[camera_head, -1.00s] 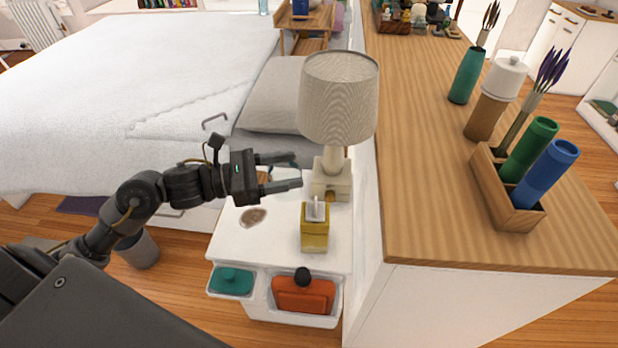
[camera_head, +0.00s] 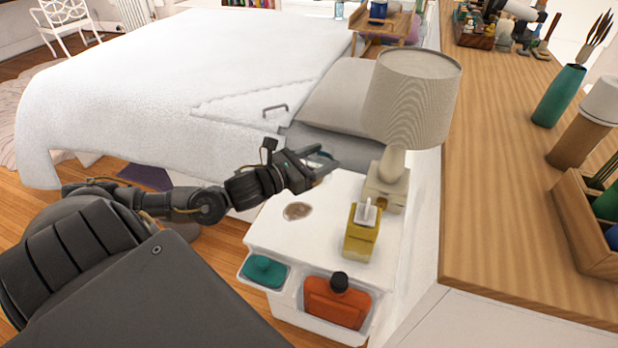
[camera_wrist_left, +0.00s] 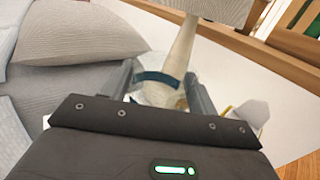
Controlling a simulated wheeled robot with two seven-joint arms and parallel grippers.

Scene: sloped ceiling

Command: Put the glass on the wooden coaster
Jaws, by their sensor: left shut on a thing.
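The glass (camera_wrist_left: 158,92) is clear with a blue band and stands between the two fingers of my left gripper in the left wrist view. In the head view my left gripper (camera_head: 322,166) is shut on the glass (camera_head: 319,157), at the back left of the white bedside table (camera_head: 330,235), beside the lamp base. The fingers partly hide the glass there, and I cannot tell whether it touches the table. The round brown wooden coaster (camera_head: 297,211) lies flat and bare on the table, nearer the front than my left gripper. My right gripper is not in view.
A lamp (camera_head: 412,100) stands at the table's back right, with a yellow dispenser (camera_head: 362,235) in front of it. The front pockets hold a teal item (camera_head: 264,269) and an orange bottle (camera_head: 337,300). A wooden-topped cabinet (camera_head: 490,180) borders the right; the bed (camera_head: 180,90) lies left.

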